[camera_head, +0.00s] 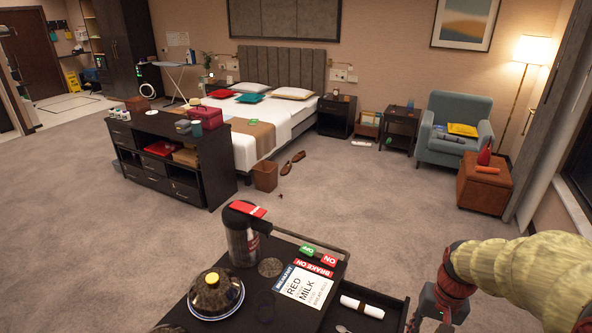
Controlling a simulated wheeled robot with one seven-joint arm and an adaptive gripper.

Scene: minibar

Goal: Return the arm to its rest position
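My arm, in a yellow-green cover, reaches in from the right edge of the head view. Its end bends down at a dark red wrist, and my gripper (432,322) hangs at the bottom edge. It is beside the right end of the dark cart (352,262), near the open drawer (396,318). The fingertips are cut off or too dark to make out, so I cannot tell whether it is open or holds anything.
On the cart stand a dark flask (242,240), a domed pot on a blue-rimmed plate (216,293) and a menu card (305,285). A rolled white napkin (362,307) lies in the drawer. Carpet (370,205) beyond is clear, up to the orange ottoman (484,184).

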